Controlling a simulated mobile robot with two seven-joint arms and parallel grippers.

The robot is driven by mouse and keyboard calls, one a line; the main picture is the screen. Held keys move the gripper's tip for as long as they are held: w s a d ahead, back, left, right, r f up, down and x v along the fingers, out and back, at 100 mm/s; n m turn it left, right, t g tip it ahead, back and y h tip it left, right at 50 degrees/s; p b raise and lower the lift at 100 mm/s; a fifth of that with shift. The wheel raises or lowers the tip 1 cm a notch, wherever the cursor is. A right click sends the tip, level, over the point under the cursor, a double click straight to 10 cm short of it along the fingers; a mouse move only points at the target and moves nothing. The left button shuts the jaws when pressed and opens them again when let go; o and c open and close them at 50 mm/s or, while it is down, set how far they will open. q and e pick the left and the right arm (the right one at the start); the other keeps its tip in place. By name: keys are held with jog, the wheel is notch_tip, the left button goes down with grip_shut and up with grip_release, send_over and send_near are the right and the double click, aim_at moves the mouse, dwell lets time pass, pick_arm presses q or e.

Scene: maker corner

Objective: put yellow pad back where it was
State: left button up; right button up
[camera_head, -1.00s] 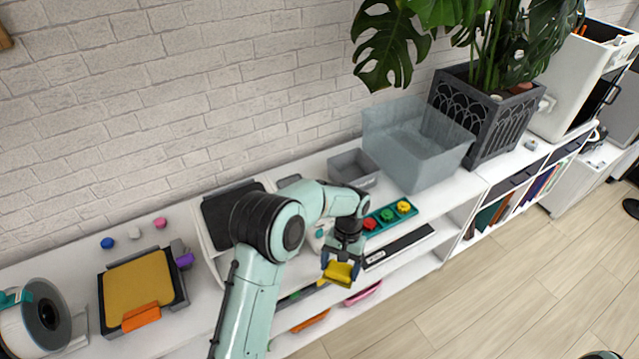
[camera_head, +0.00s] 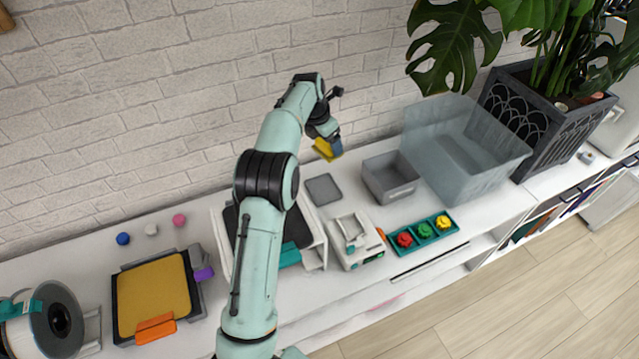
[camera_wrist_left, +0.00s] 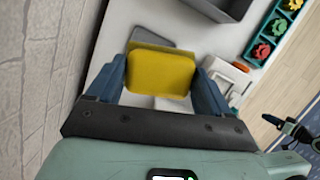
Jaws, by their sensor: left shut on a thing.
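The yellow pad (camera_head: 325,149) is held up near the brick wall, above the back of the white shelf top. My left gripper (camera_head: 328,143) is shut on it. In the left wrist view the yellow pad (camera_wrist_left: 160,73) sits between the two blue fingers of my left gripper (camera_wrist_left: 160,85). A flat grey square pad (camera_head: 324,189) lies on the shelf below and just in front of it; its edge shows behind the yellow pad in the left wrist view. My right gripper is not in view.
A grey open bin (camera_head: 390,178) and a large translucent bin (camera_head: 462,150) stand to the right. A teal tray (camera_head: 424,234) holds red, green and yellow knobs. A small white device (camera_head: 354,240) sits in front. An orange-yellow plate (camera_head: 152,297) lies left.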

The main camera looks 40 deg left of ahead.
pick_arm(q)
jog(key=shift+w+a+r+n, duration=0.1)
jog(key=shift+a+r+n, duration=0.2)
jog(key=shift+a+n, duration=0.25)
jog(key=shift+a+f+y, duration=0.1)
jog(key=shift+a+y, duration=0.1)
jog(key=shift+y, duration=0.1)
notch_tip(320, 180, down, 15)
jog(key=shift+r+b, duration=0.15)
jog(key=shift+b, duration=0.4)
jog(key=shift+f, duration=0.5)
notch_tip(320, 180, down, 4)
jog(key=shift+r, duration=0.1)
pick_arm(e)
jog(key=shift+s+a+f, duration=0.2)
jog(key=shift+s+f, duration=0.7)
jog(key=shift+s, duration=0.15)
